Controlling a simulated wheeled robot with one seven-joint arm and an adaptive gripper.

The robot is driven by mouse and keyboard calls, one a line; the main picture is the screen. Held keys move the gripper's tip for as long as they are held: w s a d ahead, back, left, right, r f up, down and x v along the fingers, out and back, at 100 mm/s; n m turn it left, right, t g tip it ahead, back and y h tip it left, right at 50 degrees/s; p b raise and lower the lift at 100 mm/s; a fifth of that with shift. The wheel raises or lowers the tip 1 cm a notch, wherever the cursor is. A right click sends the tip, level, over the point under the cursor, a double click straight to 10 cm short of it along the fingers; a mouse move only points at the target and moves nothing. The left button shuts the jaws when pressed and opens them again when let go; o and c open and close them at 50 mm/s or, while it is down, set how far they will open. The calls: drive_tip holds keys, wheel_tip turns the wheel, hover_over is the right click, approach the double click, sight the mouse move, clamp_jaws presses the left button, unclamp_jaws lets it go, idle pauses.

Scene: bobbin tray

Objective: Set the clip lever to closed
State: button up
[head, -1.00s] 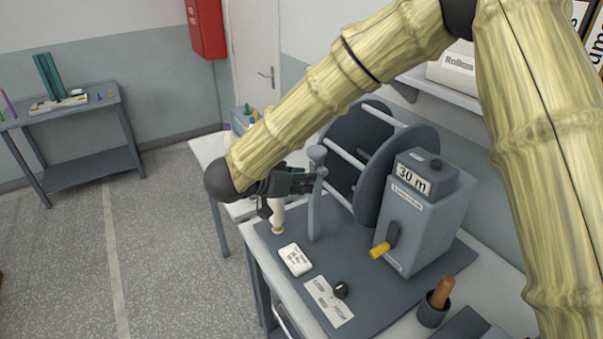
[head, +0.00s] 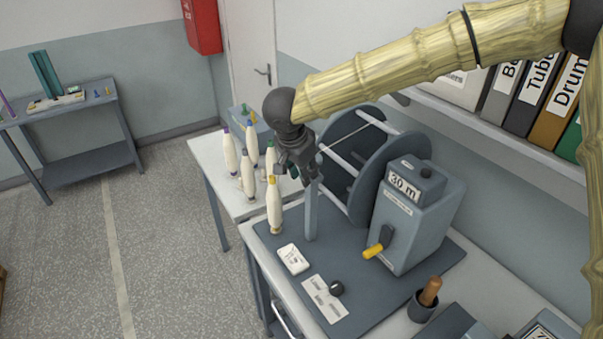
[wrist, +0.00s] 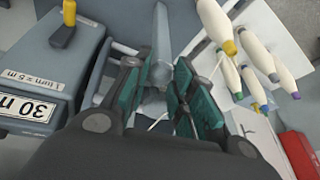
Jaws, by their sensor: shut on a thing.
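A grey upright post (head: 311,215) stands on the grey base plate, in front of the reel. My gripper (head: 304,176) is at the top of this post, coming from the upper left. In the wrist view the post (wrist: 161,60) runs up between my gripper's teal-padded fingers (wrist: 160,98). The fingers are shut on a grey part at the post top, which looks like the clip lever (wrist: 153,108). My fingers hide most of it, so I cannot tell its setting.
The reel (head: 382,170) and grey counter box (head: 415,225) with a yellow-handled crank (head: 374,251) stand right of the post. A yellow-tipped bobbin (head: 274,207) stands close on its left. Several bobbins stand behind. A black knob (head: 337,288) is in front.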

drive_tip(key=shift+w+d+r, duration=0.1)
drive_tip(key=shift+r, duration=0.05)
idle(0.4)
drive_tip(key=o, duration=1)
drive_tip(key=shift+d, duration=0.1)
drive_tip(key=shift+o, duration=0.2)
drive_tip(key=v, duration=1.2)
drive_tip(key=shift+d, duration=0.15)
drive_tip(key=shift+w, duration=0.1)
